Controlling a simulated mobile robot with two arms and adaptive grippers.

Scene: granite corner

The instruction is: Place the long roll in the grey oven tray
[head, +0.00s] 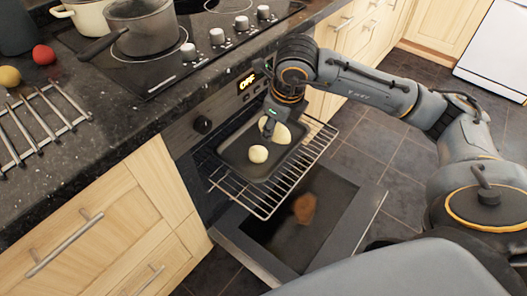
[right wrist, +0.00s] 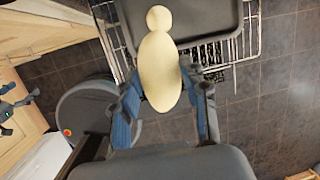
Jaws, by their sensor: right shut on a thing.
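The long roll (head: 278,133) is pale and oval, and it is held in my right gripper (head: 270,121). In the right wrist view the roll (right wrist: 160,75) sits between the two blue-padded fingers. It is over the grey oven tray (head: 232,158); I cannot tell whether it touches the tray floor. A small round roll (head: 258,154) lies in the tray, close beside the long roll's end. The tray also shows in the right wrist view (right wrist: 215,22). What seems to be my left gripper (right wrist: 14,108) shows small at the left edge there, its jaws unclear.
The tray rests on a pulled-out wire rack (head: 265,208) above the open oven door (head: 343,225), which has a brownish patch on its glass. The hob above holds a grey pan (head: 143,28). A metal trivet (head: 35,125), a red ball-like item (head: 43,54) and a yellow one (head: 9,76) are left.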

